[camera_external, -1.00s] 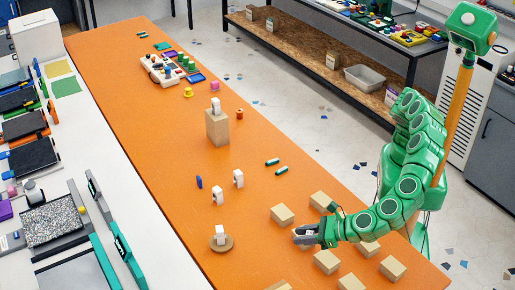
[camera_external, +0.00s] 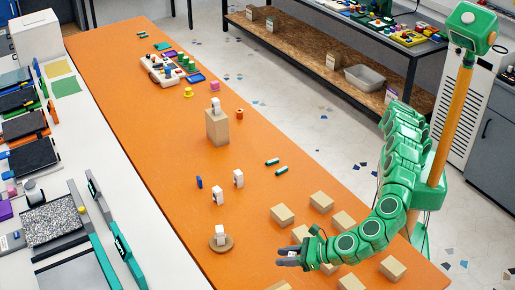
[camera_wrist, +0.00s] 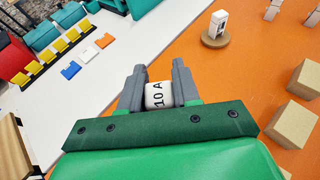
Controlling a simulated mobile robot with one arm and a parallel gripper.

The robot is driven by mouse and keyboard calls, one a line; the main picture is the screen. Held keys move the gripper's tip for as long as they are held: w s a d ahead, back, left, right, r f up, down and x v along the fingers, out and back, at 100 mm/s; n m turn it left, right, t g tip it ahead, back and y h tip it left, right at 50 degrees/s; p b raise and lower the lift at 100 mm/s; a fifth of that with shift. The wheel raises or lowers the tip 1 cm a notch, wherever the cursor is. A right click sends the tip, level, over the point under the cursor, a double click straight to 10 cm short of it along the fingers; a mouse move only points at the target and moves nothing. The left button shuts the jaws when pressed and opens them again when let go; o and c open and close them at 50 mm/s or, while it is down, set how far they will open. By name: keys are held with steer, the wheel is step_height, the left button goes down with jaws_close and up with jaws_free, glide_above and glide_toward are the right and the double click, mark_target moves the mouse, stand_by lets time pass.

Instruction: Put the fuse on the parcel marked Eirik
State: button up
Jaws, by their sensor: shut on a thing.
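My gripper (camera_wrist: 157,86) is shut on the fuse (camera_wrist: 158,96), a white piece marked "10 A" between the two grey fingers in the wrist view. In the external view my gripper (camera_external: 286,257) is over the orange table, just left of the parcels; the fuse is hard to make out there. The parcels are several plain tan boxes in loose rows, such as one at the back left (camera_external: 282,214), one at the back (camera_external: 321,202) and one at the right (camera_external: 392,268). No name is readable on any. Two parcels show at the wrist view's right edge (camera_wrist: 292,124).
A white piece on a round wooden disc (camera_external: 230,246) stands left of my gripper. Two more white pieces (camera_external: 238,178) stand further back. A tall tan block (camera_external: 217,128) carries another. Small green cylinders (camera_external: 281,170) lie nearby. A white counter (camera_external: 130,195) runs along the left.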

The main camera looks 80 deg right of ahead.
steer(key=shift+w+a+f, duration=0.5)
steer(key=shift+a+f, duration=0.25)
steer(key=shift+f, duration=0.2)
steer(key=shift+w+a+f, duration=0.55)
steer(key=shift+a+f, duration=0.25)
steer(key=shift+f, duration=0.15)
steer(key=shift+w+a+f, duration=0.5)
steer(key=shift+a+f, duration=0.25)
steer(key=shift+f, duration=0.2)
steer(key=shift+w+a+f, duration=0.15)
steer(key=shift+a+f, duration=0.1)
steer(key=shift+f, duration=1.65)
steer(key=shift+f, duration=0.1)
steer(key=o, duration=1)
steer(key=shift+o, duration=0.2)
steer(key=v, duration=1.2)
